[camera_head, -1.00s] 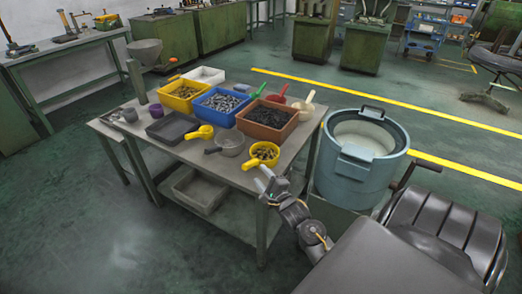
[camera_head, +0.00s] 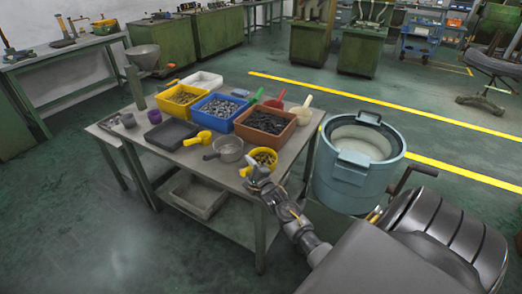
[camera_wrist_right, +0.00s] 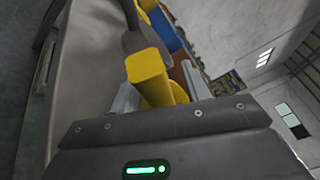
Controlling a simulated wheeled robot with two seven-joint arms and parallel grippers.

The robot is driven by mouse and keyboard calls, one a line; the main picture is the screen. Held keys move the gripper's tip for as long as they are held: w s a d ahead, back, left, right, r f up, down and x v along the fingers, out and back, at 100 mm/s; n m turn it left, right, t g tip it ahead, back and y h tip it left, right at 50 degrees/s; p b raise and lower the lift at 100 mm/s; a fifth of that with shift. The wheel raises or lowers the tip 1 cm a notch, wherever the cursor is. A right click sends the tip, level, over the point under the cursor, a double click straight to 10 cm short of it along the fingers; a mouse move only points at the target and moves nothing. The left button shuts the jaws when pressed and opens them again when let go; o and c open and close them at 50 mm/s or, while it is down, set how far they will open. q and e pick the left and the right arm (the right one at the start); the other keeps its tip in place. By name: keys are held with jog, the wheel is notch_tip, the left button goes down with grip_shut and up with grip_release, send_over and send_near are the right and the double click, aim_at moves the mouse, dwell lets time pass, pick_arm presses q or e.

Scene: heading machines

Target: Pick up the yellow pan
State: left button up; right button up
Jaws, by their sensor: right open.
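The yellow pan (camera_head: 265,155), filled with small brownish parts, stands at the near right edge of the metal table (camera_head: 226,183). Its handle points to the near left. My right gripper (camera_head: 256,176) is at the handle, partly covering the pan from the front. In the right wrist view the yellow handle (camera_wrist_right: 147,66) lies between the two open fingers of my right gripper (camera_wrist_right: 157,86), with the pan's bowl partly hidden behind it. My left gripper is out of view.
Another yellow scoop (camera_head: 197,138) lies farther left. A blue-grey drum (camera_head: 345,185) stands just right of the table.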

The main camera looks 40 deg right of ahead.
grip_shut()
jog(key=shift+r, duration=0.1)
dwell(0.3)
jog(key=shift+r, duration=0.45)
jog(key=s+a+r, duration=0.1)
jog(key=r, duration=0.2)
jog(key=s+a+r, duration=0.1)
jog(key=a+r, duration=0.1)
jog(key=s+a+r, duration=0.1)
jog(key=r, duration=0.2)
jog(key=shift+a+r+b, duration=0.3)
jog(key=shift+a, duration=0.1)
jog(key=s+a+r+b, duration=0.1)
jog(key=s+a+r, duration=0.2)
jog(key=a, duration=0.4)
jog(key=shift+s+a+r, duration=0.15)
jog(key=shift+s+r, duration=0.05)
jog(key=shift+s, duration=0.45)
